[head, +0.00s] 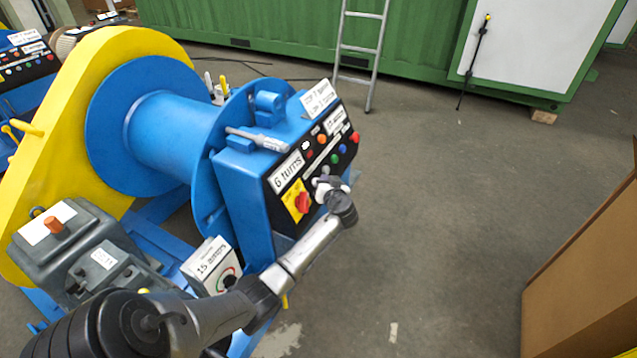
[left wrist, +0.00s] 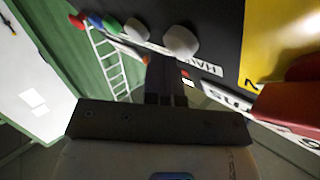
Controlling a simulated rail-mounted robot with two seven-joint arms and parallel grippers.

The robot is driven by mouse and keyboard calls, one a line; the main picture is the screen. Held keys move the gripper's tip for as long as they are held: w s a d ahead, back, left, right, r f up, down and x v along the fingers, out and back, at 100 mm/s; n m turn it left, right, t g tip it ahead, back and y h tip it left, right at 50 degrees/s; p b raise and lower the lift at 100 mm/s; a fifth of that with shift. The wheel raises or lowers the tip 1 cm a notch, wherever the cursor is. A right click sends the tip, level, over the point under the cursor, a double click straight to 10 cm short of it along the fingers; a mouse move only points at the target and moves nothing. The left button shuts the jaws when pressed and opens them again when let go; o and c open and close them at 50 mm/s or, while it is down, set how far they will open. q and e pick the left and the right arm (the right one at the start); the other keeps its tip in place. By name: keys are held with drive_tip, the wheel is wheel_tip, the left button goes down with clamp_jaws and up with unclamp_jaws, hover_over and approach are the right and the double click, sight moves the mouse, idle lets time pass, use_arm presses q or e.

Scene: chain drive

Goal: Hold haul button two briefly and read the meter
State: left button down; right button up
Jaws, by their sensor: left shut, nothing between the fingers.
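The black control panel (head: 325,155) is on the end of a blue winch housing. Two pale round buttons, a nearer one (left wrist: 180,42) and a farther one (left wrist: 136,30), show in the left wrist view beside a label (left wrist: 203,66) reading HAUL. My left gripper (head: 328,186) is shut and empty, its fingertips (left wrist: 165,62) close to the pale buttons. I cannot tell whether they touch one. A small red-and-white display (left wrist: 187,79) sits beside the label; its reading is too small to make out. A grey box (head: 210,266) with a dial is labelled "15 amps". My right gripper is not in view.
A red rotary switch (head: 302,202) on a yellow plate is close to my left gripper. Orange, green, blue and red buttons (head: 354,137) line the panel. A blue drum (head: 165,130) and yellow guard (head: 60,130) stand left.

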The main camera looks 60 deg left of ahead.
use_arm(q)
drive_tip(key=shift+w+d+r, duration=0.3)
drive_tip(key=shift+d, duration=0.15)
drive_tip(key=shift+w+d+r, duration=0.35)
drive_tip(key=shift+w+d, duration=0.1)
drive_tip(key=shift+d, duration=0.15)
drive_tip(key=shift+w+d+r, duration=0.4)
drive_tip(key=shift+d, duration=0.25)
drive_tip(key=shift+w+d+r, duration=0.35)
drive_tip(key=shift+w+d, duration=0.1)
drive_tip(key=shift+d, duration=0.15)
